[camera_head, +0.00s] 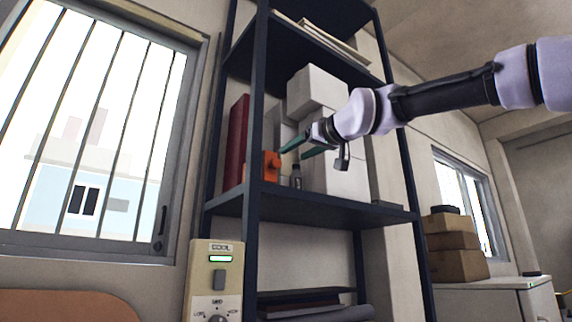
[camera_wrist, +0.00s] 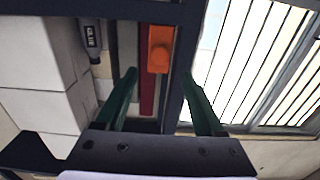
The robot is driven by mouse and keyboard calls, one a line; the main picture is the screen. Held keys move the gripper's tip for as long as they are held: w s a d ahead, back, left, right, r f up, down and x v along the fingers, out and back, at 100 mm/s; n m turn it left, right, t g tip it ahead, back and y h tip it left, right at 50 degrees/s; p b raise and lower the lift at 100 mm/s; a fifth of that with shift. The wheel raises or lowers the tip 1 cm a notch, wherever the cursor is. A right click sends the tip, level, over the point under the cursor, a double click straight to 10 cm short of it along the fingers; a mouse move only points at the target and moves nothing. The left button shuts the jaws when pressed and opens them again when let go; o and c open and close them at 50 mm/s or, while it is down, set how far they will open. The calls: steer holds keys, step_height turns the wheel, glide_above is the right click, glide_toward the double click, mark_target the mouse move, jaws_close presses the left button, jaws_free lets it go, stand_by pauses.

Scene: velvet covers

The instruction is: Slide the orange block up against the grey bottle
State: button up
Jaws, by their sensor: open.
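The orange block (camera_head: 271,167) stands on the middle shelf close to the front left post. It also shows in the wrist view (camera_wrist: 160,49), ahead of the gap between my fingertips. The small grey bottle (camera_head: 297,178) stands upright to the right of the block with a gap between them. In the wrist view the bottle (camera_wrist: 91,36) lies left of the block, outside my left finger. My gripper (camera_head: 292,150) is open, with two green fingers, near the block and above the bottle's height. In the wrist view the gripper (camera_wrist: 158,74) holds nothing. Contact with the block cannot be told.
The dark shelf (camera_head: 330,211) has a front post (camera_head: 254,120) beside the block. White boxes (camera_head: 340,175) fill the shelf behind and right of the bottle. A red book-like thing (camera_head: 236,142) stands at the left. An upper shelf (camera_head: 330,62) lies above my gripper.

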mark_target(278, 163)
steer(key=x, duration=0.9)
steer(key=shift+f, duration=0.1)
jaws_close()
stand_by(1.1)
